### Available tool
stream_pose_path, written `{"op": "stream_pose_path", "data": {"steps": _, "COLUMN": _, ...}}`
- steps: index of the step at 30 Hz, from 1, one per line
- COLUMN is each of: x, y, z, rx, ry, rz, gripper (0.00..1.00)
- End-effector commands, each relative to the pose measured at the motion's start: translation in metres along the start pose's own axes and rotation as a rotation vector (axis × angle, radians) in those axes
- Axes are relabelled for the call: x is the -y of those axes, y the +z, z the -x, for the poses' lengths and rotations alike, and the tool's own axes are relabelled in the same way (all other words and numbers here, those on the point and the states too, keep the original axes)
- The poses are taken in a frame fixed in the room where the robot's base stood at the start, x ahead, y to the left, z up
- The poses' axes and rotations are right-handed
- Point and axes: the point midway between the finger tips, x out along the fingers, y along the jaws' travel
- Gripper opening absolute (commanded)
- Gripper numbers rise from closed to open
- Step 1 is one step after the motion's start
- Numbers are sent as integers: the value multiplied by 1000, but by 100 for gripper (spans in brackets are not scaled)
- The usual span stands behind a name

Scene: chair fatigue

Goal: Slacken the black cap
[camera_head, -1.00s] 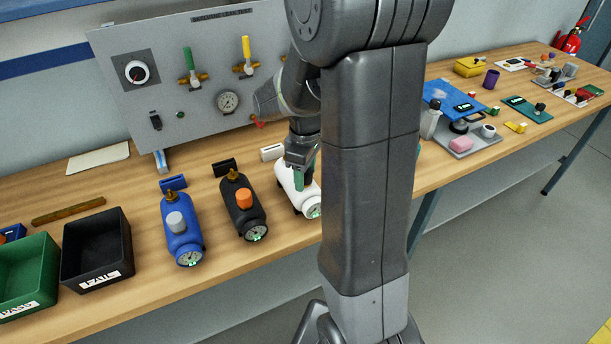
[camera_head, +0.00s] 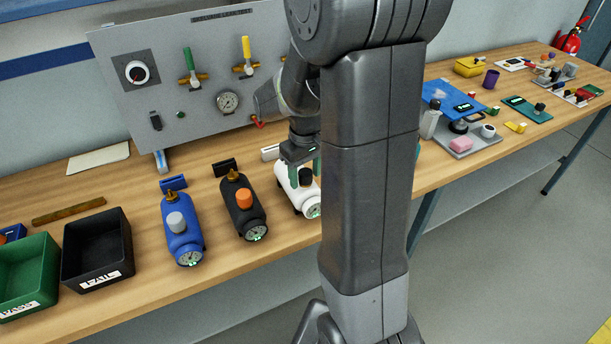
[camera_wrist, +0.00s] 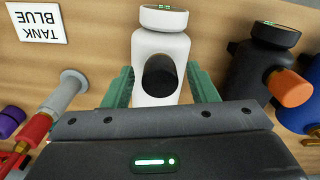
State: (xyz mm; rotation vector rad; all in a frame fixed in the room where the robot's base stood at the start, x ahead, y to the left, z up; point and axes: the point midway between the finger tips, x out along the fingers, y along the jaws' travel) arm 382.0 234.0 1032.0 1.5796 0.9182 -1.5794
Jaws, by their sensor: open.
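The black cap (camera_head: 306,177) sits on the side of the white tank (camera_head: 291,190), which lies on the bench partly behind my arm. In the wrist view the black cap (camera_wrist: 160,74) is near the middle, on the white tank (camera_wrist: 159,50). My gripper (camera_head: 304,164) is over the white tank. In the wrist view its two green fingers (camera_wrist: 162,88) are apart, one on each side of the cap and tank. I cannot tell whether either finger touches the cap.
A black bin (camera_head: 97,246) and a green bin (camera_head: 27,270) are further left. A gauge panel (camera_head: 190,70) stands behind.

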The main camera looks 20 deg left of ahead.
Motion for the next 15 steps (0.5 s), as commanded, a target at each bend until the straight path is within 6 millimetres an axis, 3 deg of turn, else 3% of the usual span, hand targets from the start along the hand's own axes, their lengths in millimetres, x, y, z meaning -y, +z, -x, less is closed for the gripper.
{"op": "stream_pose_path", "data": {"steps": 6, "x": 0, "y": 0, "z": 0, "rx": 0, "ry": 0, "rz": -173, "gripper": 53}}
{"op": "stream_pose_path", "data": {"steps": 15, "x": 0, "y": 0, "z": 0, "rx": 0, "ry": 0, "rz": -193, "gripper": 53}}
